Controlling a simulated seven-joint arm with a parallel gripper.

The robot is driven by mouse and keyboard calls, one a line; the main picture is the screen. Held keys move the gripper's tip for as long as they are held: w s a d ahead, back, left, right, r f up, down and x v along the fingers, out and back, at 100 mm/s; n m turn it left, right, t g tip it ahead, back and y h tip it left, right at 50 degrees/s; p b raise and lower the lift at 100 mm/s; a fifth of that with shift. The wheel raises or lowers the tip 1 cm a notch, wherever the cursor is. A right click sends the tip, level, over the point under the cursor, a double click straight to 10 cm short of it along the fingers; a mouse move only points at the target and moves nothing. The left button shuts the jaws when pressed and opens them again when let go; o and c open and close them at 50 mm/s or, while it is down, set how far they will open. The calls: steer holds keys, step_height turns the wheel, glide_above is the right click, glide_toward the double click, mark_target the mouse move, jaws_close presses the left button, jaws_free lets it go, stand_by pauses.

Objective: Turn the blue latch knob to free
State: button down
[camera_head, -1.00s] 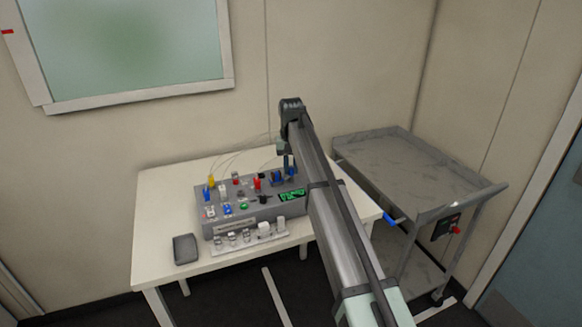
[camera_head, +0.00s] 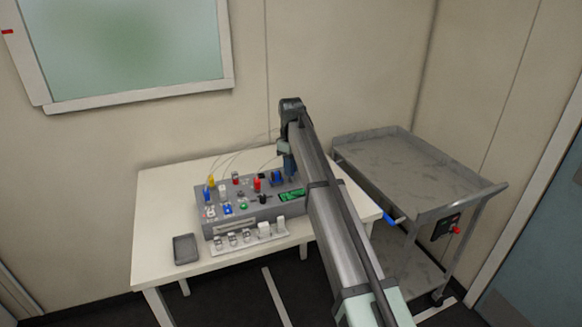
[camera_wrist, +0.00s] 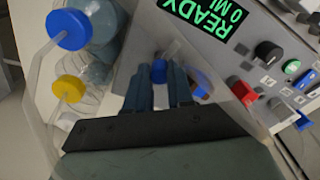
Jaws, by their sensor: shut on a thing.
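A grey bench instrument (camera_head: 250,222) stands on the white table, with coloured knobs and a green-lit display (camera_head: 292,195). My gripper (camera_head: 289,170) points down at the instrument's right rear part, behind the display. Another blue part (camera_wrist: 203,91) sits just right of the fingers; in the head view a blue part (camera_head: 278,178) shows beside my gripper.
Bottles with a blue cap (camera_wrist: 70,29) and a yellow cap (camera_wrist: 69,88) stand close to my gripper in the wrist view. A red knob (camera_wrist: 243,92) and black knob (camera_wrist: 268,53) are nearby. A dark tray (camera_head: 186,249) lies front left; a grey cart (camera_head: 410,175) stands right.

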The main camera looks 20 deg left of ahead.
steer(key=shift+n, duration=0.9)
steer(key=c, duration=1)
jaws_free()
steer(key=shift+r, duration=0.15)
step_height(320, 180, up, 14)
steer(key=shift+f, duration=0.2)
